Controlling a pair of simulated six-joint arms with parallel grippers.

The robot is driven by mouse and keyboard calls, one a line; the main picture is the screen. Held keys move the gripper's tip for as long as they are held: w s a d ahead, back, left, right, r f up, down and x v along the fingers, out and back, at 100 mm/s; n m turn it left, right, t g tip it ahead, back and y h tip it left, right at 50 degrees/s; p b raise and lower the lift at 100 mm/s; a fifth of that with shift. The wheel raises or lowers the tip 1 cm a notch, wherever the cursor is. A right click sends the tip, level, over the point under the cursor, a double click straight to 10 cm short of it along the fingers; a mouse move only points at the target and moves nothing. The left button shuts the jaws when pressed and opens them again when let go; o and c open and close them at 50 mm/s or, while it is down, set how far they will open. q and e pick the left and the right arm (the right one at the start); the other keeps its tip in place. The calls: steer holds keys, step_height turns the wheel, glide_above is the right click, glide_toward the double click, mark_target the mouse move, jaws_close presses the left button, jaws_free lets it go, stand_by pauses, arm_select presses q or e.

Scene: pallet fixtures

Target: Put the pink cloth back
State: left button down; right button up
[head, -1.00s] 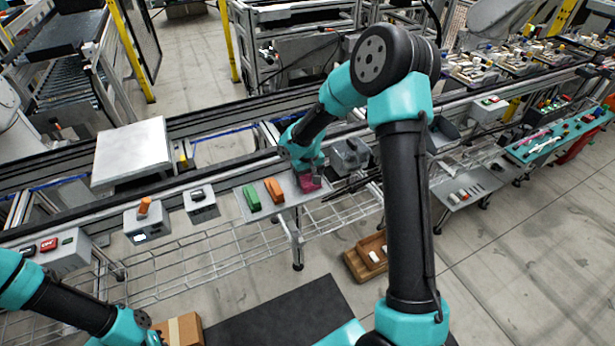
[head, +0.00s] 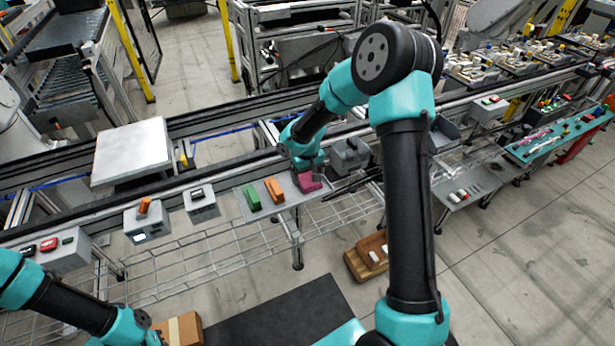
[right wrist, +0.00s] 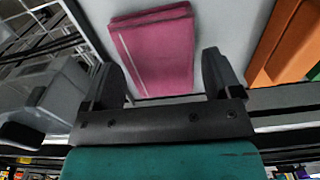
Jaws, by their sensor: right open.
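The pink cloth (head: 309,182) is a folded block lying on the small grey shelf (head: 285,197), at its right end. It also shows in the right wrist view (right wrist: 155,50), flat on the pale surface. My right gripper (head: 308,168) is just above and behind the cloth. In the right wrist view its two fingers (right wrist: 165,75) are spread, one at each side of the cloth's near end, with nothing clamped between them. My left arm shows at the lower left of the head view; its jaws are not visible.
An orange block (head: 274,190) and a green block (head: 251,197) stand on the same shelf, left of the cloth. A grey box (head: 349,156) is close on the right. A wire rack (head: 200,262) runs below. A wooden tray (head: 362,264) lies lower down with white items.

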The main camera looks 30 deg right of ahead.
mark_target(308, 178)
step_height(308, 178, up, 11)
stand_by(0.4)
stand_by(2.5)
